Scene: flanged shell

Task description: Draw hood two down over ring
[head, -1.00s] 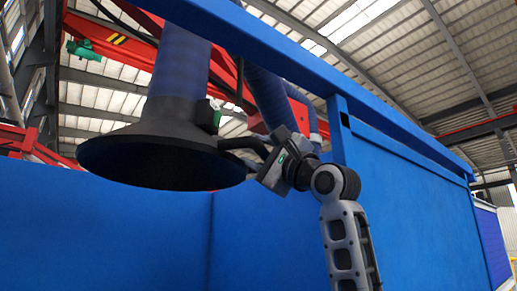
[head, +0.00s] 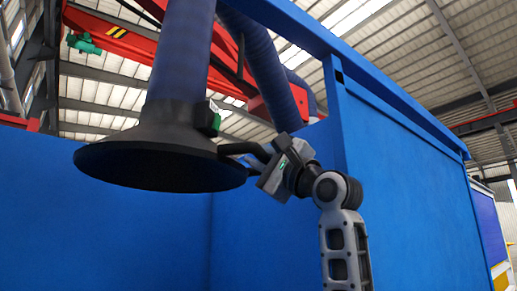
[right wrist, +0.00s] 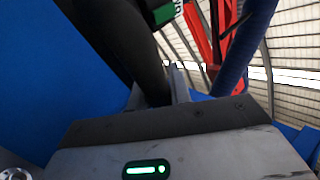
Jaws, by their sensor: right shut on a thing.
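The hood (head: 158,162) is a wide black cone at the lower end of a blue hose (head: 183,50), hanging at the left of centre in the head view. Its rim is nearly level and seen almost from the side. My right gripper (head: 246,154) is at the right side of the hood, shut on its dark handle. In the right wrist view the gripper fingers (right wrist: 178,82) close at the dark curved handle (right wrist: 150,65). No ring shows in either view. My left gripper is not in view.
Blue panels (head: 270,225) stand behind and below the hood, with a blue rail (head: 310,28) running across above. A second blue hose (head: 262,70) hangs behind my right gripper. A red crane arm (head: 120,38) with a green part is at the back left.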

